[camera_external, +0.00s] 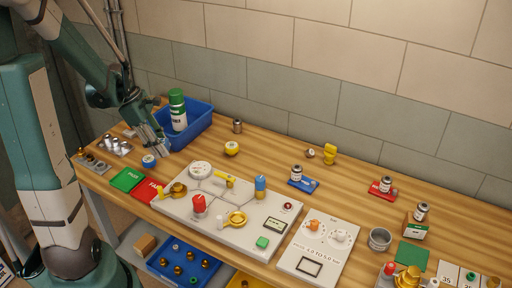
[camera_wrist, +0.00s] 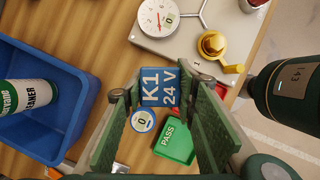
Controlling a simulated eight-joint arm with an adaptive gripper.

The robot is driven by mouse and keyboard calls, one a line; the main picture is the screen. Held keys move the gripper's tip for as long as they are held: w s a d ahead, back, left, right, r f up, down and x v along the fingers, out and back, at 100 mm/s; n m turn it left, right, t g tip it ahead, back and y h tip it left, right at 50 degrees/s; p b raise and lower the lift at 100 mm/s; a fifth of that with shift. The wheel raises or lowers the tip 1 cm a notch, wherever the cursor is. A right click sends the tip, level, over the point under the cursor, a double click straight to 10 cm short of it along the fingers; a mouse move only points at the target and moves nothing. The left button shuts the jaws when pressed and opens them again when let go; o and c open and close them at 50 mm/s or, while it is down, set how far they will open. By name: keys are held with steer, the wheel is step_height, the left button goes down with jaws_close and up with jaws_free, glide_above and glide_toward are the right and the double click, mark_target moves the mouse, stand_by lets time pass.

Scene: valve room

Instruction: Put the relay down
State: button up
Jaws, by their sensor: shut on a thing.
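The relay (camera_wrist: 159,88) is a blue block marked K1 24 V in the wrist view. It sits between the fingertips of my gripper (camera_wrist: 161,92), which is shut on it with its printed face toward the camera. In the external view my gripper (camera_external: 158,146) points down over the left end of the bench, just in front of the blue bin. The relay cannot be made out there, and its underside is hidden, so I cannot tell whether it touches the bench.
The blue bin (camera_external: 208,117) holds a green-capped spray can (camera_external: 178,110). A grey valve panel (camera_external: 250,238) stands to the right. Bare wood (camera_external: 205,155) shows between bin and panel.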

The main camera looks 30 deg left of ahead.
steer(key=shift+f, duration=0.1)
steer(key=shift+f+b, duration=0.35)
steer(key=shift+f, duration=2.5)
steer(key=shift+f, duration=0.15)
steer(key=shift+f, duration=1.95)
steer(key=shift+f+b, duration=0.15)
steer(key=shift+b, duration=0.25)
steer(key=o, duration=0.6)
steer(key=shift+p+v, duration=0.8)
steer(key=shift+v, duration=5.4)
